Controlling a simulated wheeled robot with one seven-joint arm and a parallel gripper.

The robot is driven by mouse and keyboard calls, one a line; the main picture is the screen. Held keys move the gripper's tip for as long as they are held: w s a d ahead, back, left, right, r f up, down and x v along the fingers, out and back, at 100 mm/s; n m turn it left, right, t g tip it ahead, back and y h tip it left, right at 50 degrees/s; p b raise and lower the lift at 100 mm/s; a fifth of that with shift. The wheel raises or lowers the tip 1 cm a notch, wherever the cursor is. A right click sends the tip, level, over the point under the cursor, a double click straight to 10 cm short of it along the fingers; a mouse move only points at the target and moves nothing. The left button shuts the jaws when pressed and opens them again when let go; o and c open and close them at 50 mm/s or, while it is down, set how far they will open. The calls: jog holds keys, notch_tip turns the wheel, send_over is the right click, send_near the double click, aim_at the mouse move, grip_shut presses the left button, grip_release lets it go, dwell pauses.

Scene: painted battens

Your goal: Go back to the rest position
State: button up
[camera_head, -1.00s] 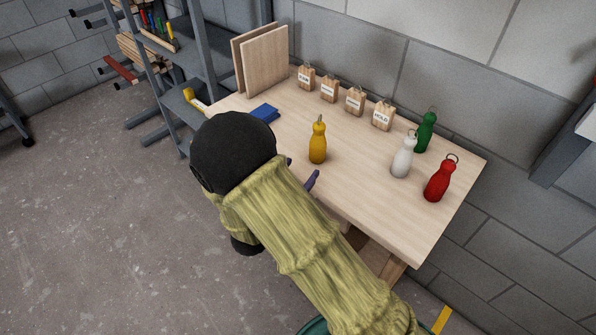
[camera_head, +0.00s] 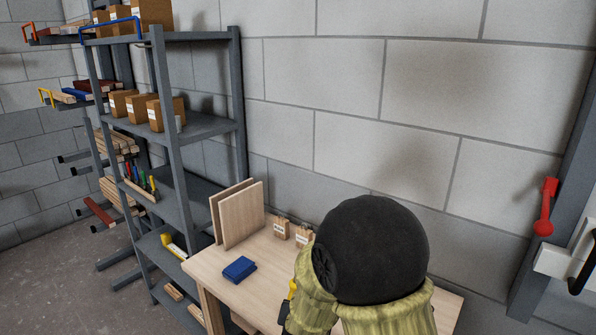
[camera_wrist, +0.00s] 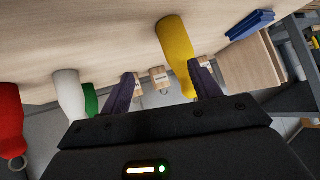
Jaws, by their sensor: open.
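My gripper (camera_wrist: 167,72) shows in the wrist view with its two dark fingers apart and nothing held between them. A yellow bottle (camera_wrist: 176,48) stands beyond the right finger, which partly overlaps it in the picture; I cannot tell whether they touch.
White (camera_wrist: 67,92), green (camera_wrist: 91,100) and red (camera_wrist: 9,125) bottles stand left in the wrist view. Labelled wooden blocks (camera_head: 281,229), upright boards (camera_head: 243,215) and a blue item (camera_head: 239,269) are on the bench. A grey shelf rack (camera_head: 172,120) stands behind left; open floor lies left.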

jog(key=s+d+r+n+g+p, duration=0.1)
jog(key=s+d+r+g+p, duration=0.1)
jog(key=s+d, duration=0.4)
jog(key=s+d+r+n+g+p, duration=0.2)
jog(key=s+d+r+g, duration=0.3)
jog(key=s, duration=0.6)
jog(key=shift+d+r+y+p, duration=0.35)
jog(key=shift+d+r, duration=0.25)
jog(key=shift+d, duration=0.6)
jog(key=shift+s, duration=0.1)
